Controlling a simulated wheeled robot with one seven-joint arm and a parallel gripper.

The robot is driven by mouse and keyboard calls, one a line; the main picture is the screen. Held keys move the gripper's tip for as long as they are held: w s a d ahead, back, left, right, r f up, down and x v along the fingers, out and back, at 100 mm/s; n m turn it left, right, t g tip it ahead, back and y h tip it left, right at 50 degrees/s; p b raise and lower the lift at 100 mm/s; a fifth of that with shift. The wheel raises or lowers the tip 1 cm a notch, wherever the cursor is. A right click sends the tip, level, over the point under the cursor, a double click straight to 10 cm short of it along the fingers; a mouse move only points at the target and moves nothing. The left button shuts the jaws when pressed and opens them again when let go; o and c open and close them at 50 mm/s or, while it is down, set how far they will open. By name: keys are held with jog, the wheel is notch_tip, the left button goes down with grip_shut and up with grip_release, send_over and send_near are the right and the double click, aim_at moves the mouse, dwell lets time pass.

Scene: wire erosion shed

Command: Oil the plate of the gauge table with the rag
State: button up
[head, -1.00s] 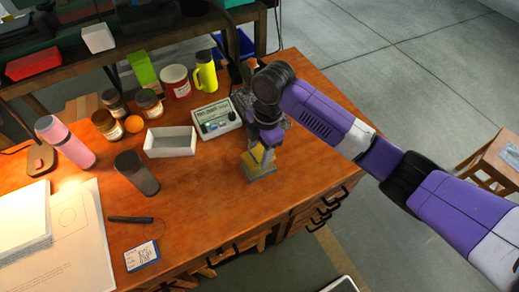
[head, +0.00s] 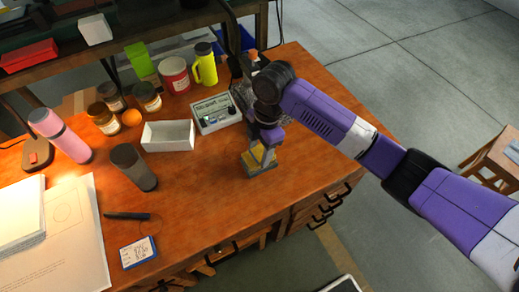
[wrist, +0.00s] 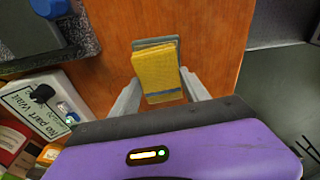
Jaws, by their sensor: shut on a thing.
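My gripper (head: 260,158) points down over the right part of the wooden bench. It is shut on a folded yellow rag (wrist: 157,72), which sits between the two grey fingers in the wrist view. A grey layer shows along the rag's far edge and a blue-grey band near its close end. I cannot tell whether the rag touches the bench top. The gauge table's dark speckled plate (wrist: 85,40) is at the upper left of the wrist view, apart from the rag, with a dark blue-grey part (wrist: 35,20) on it. In the head view my arm largely hides the plate.
A white control box (head: 216,113) with a label stands left of my gripper. The bench (head: 215,195) is bare in front of my gripper.

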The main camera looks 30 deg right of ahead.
aim_at(259, 153)
jog(key=shift+f, duration=0.6)
dwell(1.6)
jog(key=shift+r, duration=0.1)
jog(key=shift+r+p, duration=3)
jog(key=shift+r, duration=0.55)
jog(key=shift+f, duration=0.1)
